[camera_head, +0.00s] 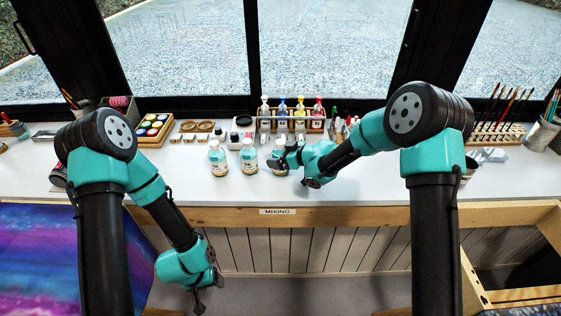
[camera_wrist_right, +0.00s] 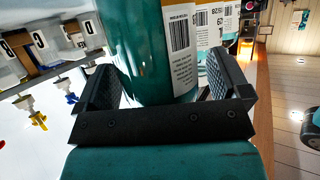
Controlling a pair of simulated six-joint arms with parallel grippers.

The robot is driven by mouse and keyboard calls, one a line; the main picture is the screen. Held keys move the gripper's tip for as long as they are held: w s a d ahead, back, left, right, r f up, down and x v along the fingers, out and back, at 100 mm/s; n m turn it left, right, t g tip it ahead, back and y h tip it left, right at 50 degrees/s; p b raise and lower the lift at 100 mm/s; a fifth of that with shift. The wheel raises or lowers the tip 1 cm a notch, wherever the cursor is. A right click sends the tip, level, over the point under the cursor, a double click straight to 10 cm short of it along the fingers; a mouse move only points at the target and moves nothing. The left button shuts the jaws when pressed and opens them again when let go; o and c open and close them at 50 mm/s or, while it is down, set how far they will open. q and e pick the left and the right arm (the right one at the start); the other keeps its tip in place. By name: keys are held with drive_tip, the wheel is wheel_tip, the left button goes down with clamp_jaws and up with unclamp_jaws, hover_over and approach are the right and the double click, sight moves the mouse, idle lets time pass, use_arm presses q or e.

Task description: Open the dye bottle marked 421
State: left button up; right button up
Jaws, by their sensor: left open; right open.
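Three dye bottles with pale caps and labels stand in a row on the white table: a left one (camera_head: 217,160), a middle one (camera_head: 249,160) and a right one (camera_head: 279,146). I cannot read which is marked 421. My right gripper (camera_head: 286,160) is at the right bottle and hides part of it. In the right wrist view, a teal bottle (camera_wrist_right: 150,60) with a barcode label stands between the open fingers of the right gripper (camera_wrist_right: 168,80); its cap is out of view. My left gripper (camera_head: 198,303) hangs low in front of the table, open and empty.
A rack of colored pump bottles (camera_head: 290,122) stands behind the dye bottles. A paint tray (camera_head: 154,127) lies to the left. A brush rack (camera_head: 496,133) stands at the right. A MIXING sign (camera_head: 277,211) marks the table's wooden front edge.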

sight(280, 146)
drive_tip(key=c, duration=1.3)
drive_tip(key=shift+r, duration=0.9)
wheel_tip(280, 146, up, 2)
drive_tip(key=shift+r, duration=0.1)
drive_tip(key=s, duration=1)
drive_tip(key=s+r, duration=0.1)
drive_tip(key=s, duration=0.5)
